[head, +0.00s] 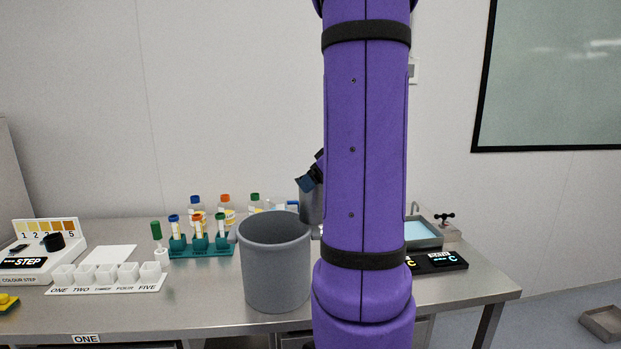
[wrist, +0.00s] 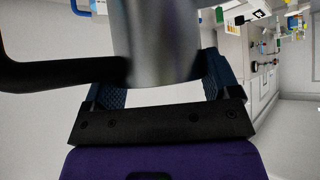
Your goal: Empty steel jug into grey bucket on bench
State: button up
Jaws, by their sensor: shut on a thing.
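The grey bucket (head: 275,268) stands upright on the steel bench, open at the top. The steel jug (head: 311,210) shows in the head view just right of and behind the bucket's rim, mostly hidden by my purple arm. It looks roughly upright; its base and contents are hidden. My gripper (head: 310,181) shows only as a dark blue piece at the jug's upper part. In the wrist view the jug's metal body (wrist: 155,40) lies between the fingers of my gripper (wrist: 158,78), which is shut on it. A black handle-like bar extends left there.
A teal rack (head: 205,248) with capped tubes and several bottles stand left of the bucket. White cups (head: 110,275) and a colour-step device (head: 40,258) are farther left. A sink (head: 422,233) and a black display unit (head: 437,263) are right of my arm.

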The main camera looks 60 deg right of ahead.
jog(key=shift+r, duration=0.15)
jog(key=shift+w+a+r+n+g+h, duration=0.2)
jog(key=shift+w+a+n+g+h, duration=0.5)
jog(key=shift+w+a+g+h, duration=0.65)
jog(key=shift+w, duration=0.1)
jog(key=shift+w+a+f+g+h, duration=0.25)
jog(key=shift+w+a+f+g, duration=0.05)
jog(key=shift+w+a+g, duration=0.35)
jog(key=shift+w+a+r+n+g+h, duration=0.4)
jog(key=shift+w+a+g+h, duration=0.1)
jog(key=shift+w+a+h, duration=0.15)
